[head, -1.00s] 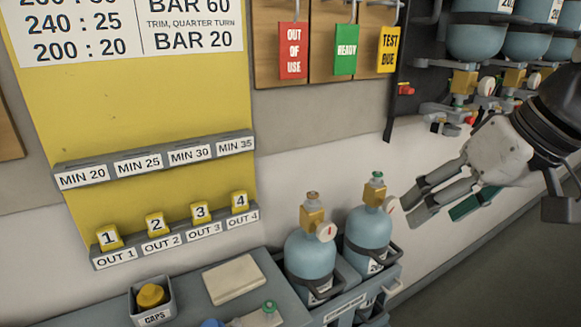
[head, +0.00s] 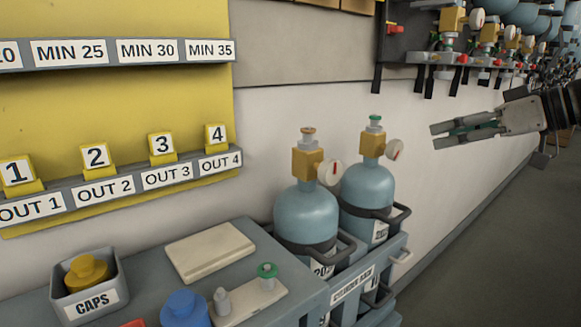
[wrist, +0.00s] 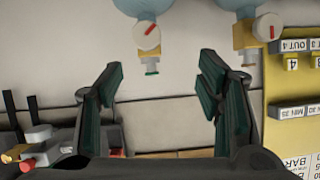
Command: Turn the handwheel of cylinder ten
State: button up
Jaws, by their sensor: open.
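Two blue cylinders stand in a grey rack. The left cylinder (head: 306,215) has a yellow valve, a brown handwheel (head: 308,131) and a round gauge. The right cylinder (head: 368,187) has a green handwheel (head: 375,119) and a gauge with a red needle. Their number labels are too small or cut off, so I cannot tell which is cylinder ten. My gripper (head: 436,133) is open and empty, right of the green handwheel and apart from it. In the wrist view, upside down, the green handwheel (wrist: 152,70) shows beyond and between the open fingers (wrist: 161,76).
A grey bench holds a CAPS bin (head: 90,290), a pale block (head: 211,250), a blue cap and a small plate with a green knob. The yellow board (head: 120,110) carries numbered tags. More cylinders hang along the wall rack (head: 470,62). Floor at right is clear.

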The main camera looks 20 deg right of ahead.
aim_at(399, 148)
jog(key=shift+t, duration=0.4)
jog(key=b+x, duration=0.1)
jog(key=x, duration=0.3)
jog(key=d+b+x, duration=0.1)
jog(key=x, duration=0.4)
jog(key=d+f+b+x, duration=0.1)
jog(key=x, duration=0.3)
jog(key=shift+w+a+f+b, duration=0.15)
jog(key=shift+w+f+b, duration=0.05)
jog(key=shift+w+b, duration=0.1)
jog(key=c, duration=1.2)
